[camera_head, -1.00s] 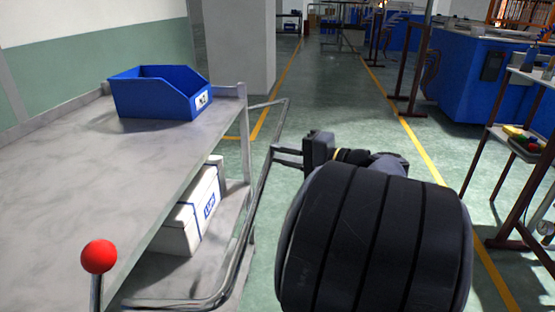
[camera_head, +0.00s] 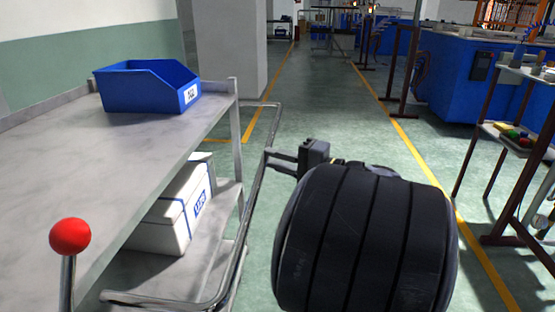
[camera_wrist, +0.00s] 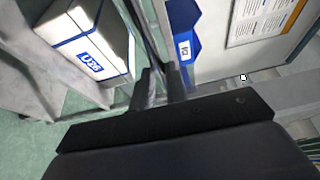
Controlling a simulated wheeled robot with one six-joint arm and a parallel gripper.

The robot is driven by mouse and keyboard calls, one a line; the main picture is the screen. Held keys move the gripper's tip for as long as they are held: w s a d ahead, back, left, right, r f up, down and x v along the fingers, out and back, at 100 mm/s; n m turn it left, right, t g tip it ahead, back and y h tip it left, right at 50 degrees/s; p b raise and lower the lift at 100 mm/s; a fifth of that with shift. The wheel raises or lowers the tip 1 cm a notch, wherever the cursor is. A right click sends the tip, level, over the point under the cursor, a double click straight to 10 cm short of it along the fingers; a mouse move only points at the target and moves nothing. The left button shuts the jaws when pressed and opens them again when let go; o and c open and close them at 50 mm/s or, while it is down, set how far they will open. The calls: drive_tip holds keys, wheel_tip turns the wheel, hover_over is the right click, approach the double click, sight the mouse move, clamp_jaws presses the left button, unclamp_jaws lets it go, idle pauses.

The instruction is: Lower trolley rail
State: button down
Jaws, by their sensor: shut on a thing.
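The trolley (camera_head: 120,165) stands at the left, with its grey tube rail (camera_head: 252,190) at its right side. The rail slants outward from the trolley's side, its upper end near the right corner post. My gripper (camera_head: 270,158) is shut on the rail at its upper part, to the right of the trolley. In the wrist view the dark fingers (camera_wrist: 160,84) close around the tube, and part of the grip is hidden by my wrist. The black rounded arm link hides the floor behind it.
A blue bin (camera_head: 150,88) stands on the trolley's top shelf and a white labelled box (camera_head: 178,215) on the lower shelf. A red-knobbed lever (camera_head: 70,237) is at front left. Open green floor lies right of the trolley, with a rack (camera_head: 525,150) further right.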

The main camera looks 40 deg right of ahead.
drive_tip(key=c, duration=1.4)
unclamp_jaws()
drive_tip(key=p+v, duration=0.2)
drive_tip(key=v, duration=0.8)
drive_tip(key=shift+s+d, duration=0.15)
drive_tip(key=shift+s, duration=0.2)
drive_tip(key=shift+f, duration=0.1)
